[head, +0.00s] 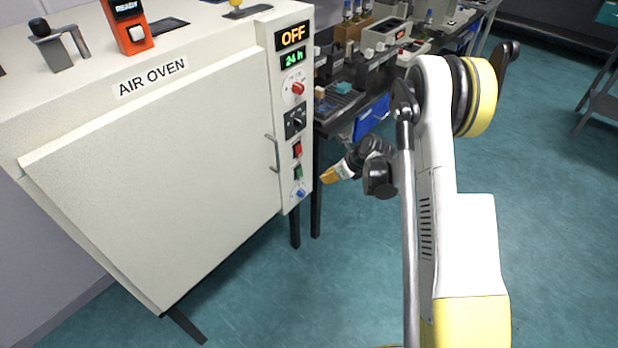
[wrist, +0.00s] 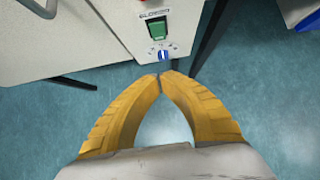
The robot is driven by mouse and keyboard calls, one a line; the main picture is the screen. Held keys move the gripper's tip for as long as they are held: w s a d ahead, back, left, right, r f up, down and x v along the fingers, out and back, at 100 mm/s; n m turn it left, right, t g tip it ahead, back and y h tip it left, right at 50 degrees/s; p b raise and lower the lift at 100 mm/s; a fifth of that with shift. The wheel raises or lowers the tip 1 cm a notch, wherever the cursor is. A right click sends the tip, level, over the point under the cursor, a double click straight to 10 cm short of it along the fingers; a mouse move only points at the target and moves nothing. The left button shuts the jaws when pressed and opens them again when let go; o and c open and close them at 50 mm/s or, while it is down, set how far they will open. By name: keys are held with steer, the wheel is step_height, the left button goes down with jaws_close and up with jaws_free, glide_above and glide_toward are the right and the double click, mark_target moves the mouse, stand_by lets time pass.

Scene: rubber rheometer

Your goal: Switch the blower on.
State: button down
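The white air oven (head: 150,170) has a control strip down its right front edge. A green rocker switch (head: 298,171) sits low on this strip, between a red rocker switch (head: 297,149) and a blue knob (head: 299,193). In the wrist view the green switch (wrist: 157,30) is at the top, under a label that seems to read BLOWER, with the blue knob (wrist: 163,56) below it. I cannot tell which way the rocker is tipped. My gripper (wrist: 159,75), with yellow fingers, has its tips together and holds nothing. In the head view my gripper (head: 327,177) is right of the strip, apparently not touching it.
The oven display (head: 291,37) reads OFF, and a smaller display (head: 293,58) reads 24 h. A door handle (head: 273,153) sticks out left of the strip. A bench with instruments (head: 385,35) stands behind my arm. Open teal floor (head: 555,180) lies to the right.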

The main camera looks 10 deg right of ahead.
mark_target(300, 173)
steer(key=w+a+r+b+x, duration=0.1)
steer(key=b+x, duration=0.4)
steer(key=x, duration=0.7)
steer(key=shift+w+a+b, duration=0.3)
steer(key=shift+w+b, duration=0.05)
steer(key=shift+w, duration=0.25)
steer(key=shift+w+a+f+t+y, duration=0.25)
steer(key=shift+w+a+t+y, duration=0.05)
steer(key=shift+w+t, duration=0.2)
steer(key=shift+s, duration=0.1)
steer(key=shift+r, duration=0.15)
